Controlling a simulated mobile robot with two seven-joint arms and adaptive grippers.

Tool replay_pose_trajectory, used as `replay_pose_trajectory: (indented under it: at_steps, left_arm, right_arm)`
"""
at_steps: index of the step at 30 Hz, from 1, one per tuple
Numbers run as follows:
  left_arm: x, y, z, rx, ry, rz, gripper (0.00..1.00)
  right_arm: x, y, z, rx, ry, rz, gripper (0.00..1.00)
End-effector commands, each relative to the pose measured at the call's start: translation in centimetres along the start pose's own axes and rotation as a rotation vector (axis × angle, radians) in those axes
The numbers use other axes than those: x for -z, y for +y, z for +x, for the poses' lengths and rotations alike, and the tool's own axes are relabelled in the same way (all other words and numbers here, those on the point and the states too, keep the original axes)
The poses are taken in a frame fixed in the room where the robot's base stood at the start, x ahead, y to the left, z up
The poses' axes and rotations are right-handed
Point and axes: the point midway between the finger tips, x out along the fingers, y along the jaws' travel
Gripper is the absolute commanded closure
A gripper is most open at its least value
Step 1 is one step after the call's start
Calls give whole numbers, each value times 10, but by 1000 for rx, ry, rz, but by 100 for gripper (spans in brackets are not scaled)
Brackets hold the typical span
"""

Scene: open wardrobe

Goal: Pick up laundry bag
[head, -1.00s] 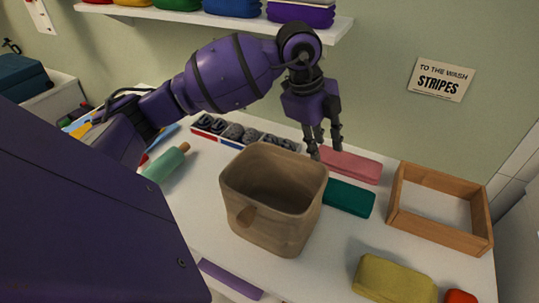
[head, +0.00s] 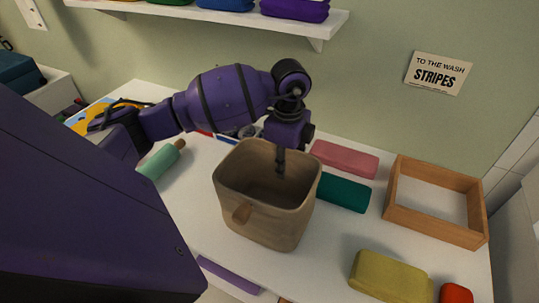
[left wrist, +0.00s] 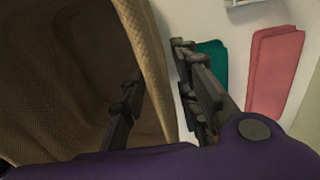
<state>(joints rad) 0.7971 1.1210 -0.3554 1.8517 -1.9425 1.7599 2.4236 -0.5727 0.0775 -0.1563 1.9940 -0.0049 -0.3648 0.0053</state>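The laundry bag (head: 258,220) is a tan, open-topped woven bin standing upright on the white surface, with a handle on its near side. It looks empty in the head view. My left gripper (head: 284,160) is at its far right rim, pointing down. In the left wrist view the gripper (left wrist: 158,80) is open and straddles the bag's rim (left wrist: 150,60): one dark finger is inside the bag, the other outside. I cannot tell whether either finger touches the wall. The outer finger is hidden behind the bag in the head view. My right gripper is not in view.
A teal folded cloth (head: 343,193) and a pink one (head: 345,159) lie close to the bag's right. A wooden frame-like tray (head: 435,235), a yellow cloth (head: 390,277) and a red item (head: 456,294) lie further right. A green roller (head: 161,159) lies left. A shelf (head: 210,14) hangs above.

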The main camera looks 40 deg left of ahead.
Motion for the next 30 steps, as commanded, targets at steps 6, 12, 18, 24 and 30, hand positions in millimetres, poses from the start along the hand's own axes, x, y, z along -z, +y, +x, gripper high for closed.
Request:
replay_pose_trajectory:
  at_steps: [6, 12, 18, 24, 30]
  left_arm:
    - [0, 0, 0, 0, 0, 0, 75]
    - [0, 0, 0, 0, 0, 0, 100]
    - [0, 0, -1, 0, 0, 0, 100]
    - [0, 0, -1, 2, 0, 0, 100]
    - [0, 0, -2, 2, 0, 0, 100]
  right_arm:
    - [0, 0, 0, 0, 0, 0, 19]
    - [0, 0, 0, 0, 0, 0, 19]
    - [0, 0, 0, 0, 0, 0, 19]
    - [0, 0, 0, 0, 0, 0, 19]
    - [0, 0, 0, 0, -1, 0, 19]
